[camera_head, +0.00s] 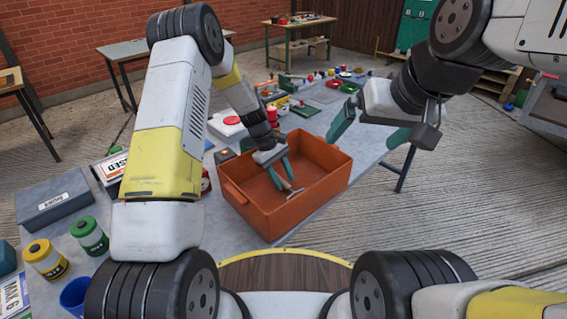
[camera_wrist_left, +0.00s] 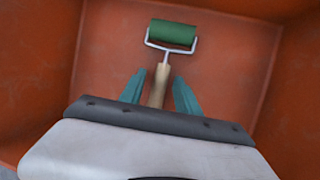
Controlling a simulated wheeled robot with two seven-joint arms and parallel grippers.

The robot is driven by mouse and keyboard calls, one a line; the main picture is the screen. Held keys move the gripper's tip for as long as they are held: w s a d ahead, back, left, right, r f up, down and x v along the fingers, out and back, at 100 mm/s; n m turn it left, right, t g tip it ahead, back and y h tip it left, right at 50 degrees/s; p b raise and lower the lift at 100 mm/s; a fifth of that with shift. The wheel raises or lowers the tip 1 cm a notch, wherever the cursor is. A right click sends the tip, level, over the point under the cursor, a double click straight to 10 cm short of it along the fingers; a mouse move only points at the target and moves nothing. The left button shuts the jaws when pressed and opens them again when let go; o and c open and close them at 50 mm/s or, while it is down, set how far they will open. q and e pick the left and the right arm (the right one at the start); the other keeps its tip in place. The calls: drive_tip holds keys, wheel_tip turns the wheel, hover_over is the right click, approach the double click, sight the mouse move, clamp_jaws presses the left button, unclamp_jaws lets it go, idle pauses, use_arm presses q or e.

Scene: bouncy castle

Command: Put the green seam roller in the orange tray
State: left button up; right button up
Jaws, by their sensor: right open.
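The orange tray (camera_head: 237,192) stands on the grey table in front of me. The green seam roller (camera_wrist_left: 173,33) lies inside it, with its wooden handle (camera_wrist_left: 158,88) toward my left gripper. In the head view only the handle (camera_head: 286,184) and some wire show clearly. My left gripper (camera_head: 283,174) reaches down into the tray. Its teal fingers also show in the left wrist view (camera_wrist_left: 159,92), one on each side of the handle with gaps between, so it looks open. My right gripper (camera_head: 370,130) is open and empty, above and right of the tray.
Several small coloured items crowd the table beyond the tray.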

use_arm(q)
drive_tip(key=shift+r, duration=0.1)
drive_tip(key=shift+r, duration=0.3)
drive_tip(key=s+a+r+m+t, duration=0.15)
drive_tip(key=a+r, duration=0.25)
drive_tip(key=r, duration=0.7)
drive_tip(key=s+a+r+m+t, duration=0.1)
drive_tip(key=s+a+r, duration=0.15)
drive_tip(key=r, duration=0.85)
drive_tip(key=s+a+r+m+t, duration=0.1)
drive_tip(key=s+a+r+m, duration=0.1)
drive_tip(key=s, duration=0.5)
drive_tip(key=s+a+r+m+t+y, duration=0.1)
drive_tip(key=s+a+r+m+t, duration=0.1)
drive_tip(key=s+r, duration=0.3)
drive_tip(key=s+a+r+m+t+y, duration=0.1)
drive_tip(key=s+a+r+m+t, duration=0.1)
drive_tip(key=s, duration=0.8)
drive_tip(key=shift+s+a+r, duration=0.3)
drive_tip(key=shift+a+r, duration=0.2)
drive_tip(key=shift+r, duration=0.45)
drive_tip(key=shift+t, duration=0.25)
drive_tip(key=shift+c, duration=0.4)
